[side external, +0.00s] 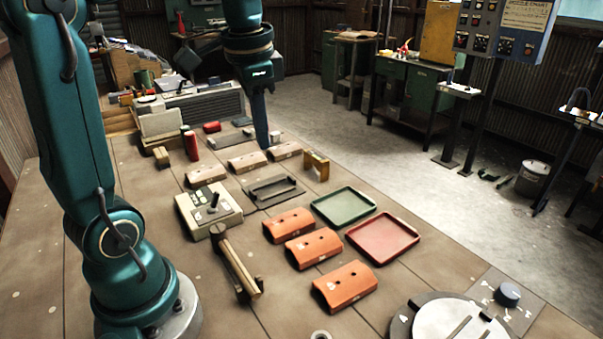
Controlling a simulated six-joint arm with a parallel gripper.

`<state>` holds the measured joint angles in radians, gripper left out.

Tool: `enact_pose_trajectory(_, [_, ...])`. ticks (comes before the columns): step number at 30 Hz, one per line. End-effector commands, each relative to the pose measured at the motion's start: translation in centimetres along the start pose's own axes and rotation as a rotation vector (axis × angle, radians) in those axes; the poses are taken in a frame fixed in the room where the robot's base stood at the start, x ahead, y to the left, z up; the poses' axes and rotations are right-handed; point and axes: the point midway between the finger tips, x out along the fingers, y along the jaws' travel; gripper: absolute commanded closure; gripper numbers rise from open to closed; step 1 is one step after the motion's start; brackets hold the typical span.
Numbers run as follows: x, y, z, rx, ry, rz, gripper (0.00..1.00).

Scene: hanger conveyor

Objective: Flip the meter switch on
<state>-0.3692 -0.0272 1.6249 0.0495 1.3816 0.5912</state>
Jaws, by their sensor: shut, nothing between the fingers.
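A beige box (222,218) sits on the table left of centre, with a small black lever (214,201) standing on its top. It may be the meter with its switch, but I cannot read its markings or tell the switch position. My gripper (264,146) points straight down farther back, its fingers shut and empty. Its tips are near the row of tan curved blocks (247,162), behind and right of the beige box and apart from it. Whether the tips touch a block cannot be told.
Orange curved blocks (345,287), a green tray (344,206) and a red tray (383,238) fill the right side. A dark plate with a handle (272,192) lies right of the box, and a wooden-handled bar (236,262) in front. A round turntable (455,325) is front right.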

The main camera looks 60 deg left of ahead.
Motion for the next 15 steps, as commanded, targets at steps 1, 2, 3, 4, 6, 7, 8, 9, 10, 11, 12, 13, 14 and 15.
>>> enact_pose_trajectory(1, [0.7, -1.4, -0.1, -0.016, -0.032, 0.012, 1.0])
enact_pose_trajectory(2, [1.0, -2.0, -0.2, -0.024, -0.046, 0.018, 1.0])
enact_pose_trajectory(3, [1.5, -3.0, -0.2, -0.035, -0.067, 0.027, 1.0])
enact_pose_trajectory(4, [1.9, -3.6, -0.2, -0.045, -0.081, 0.034, 1.0])
enact_pose_trajectory(6, [2.8, -5.2, 0.0, -0.069, -0.113, 0.052, 1.0])
enact_pose_trajectory(7, [3.2, -5.8, 0.1, -0.082, -0.125, 0.059, 1.0])
enact_pose_trajectory(8, [3.7, -6.3, 0.2, -0.095, -0.136, 0.066, 1.0])
enact_pose_trajectory(9, [4.2, -7.0, 0.4, -0.113, -0.15, 0.074, 1.0])
enact_pose_trajectory(10, [4.7, -7.5, 0.6, -0.128, -0.16, 0.081, 1.0])
enact_pose_trajectory(11, [5.1, -7.9, 0.7, -0.142, -0.168, 0.087, 1.0])
enact_pose_trajectory(12, [5.6, -8.4, 1.0, -0.159, -0.178, 0.094, 1.0])
enact_pose_trajectory(13, [6.0, -8.8, 1.1, -0.17, -0.185, 0.099, 1.0])
enact_pose_trajectory(14, [6.3, -9.0, 1.3, -0.18, -0.192, 0.105, 1.0])
enact_pose_trajectory(15, [6.7, -9.2, 1.6, -0.191, -0.201, 0.113, 1.0])
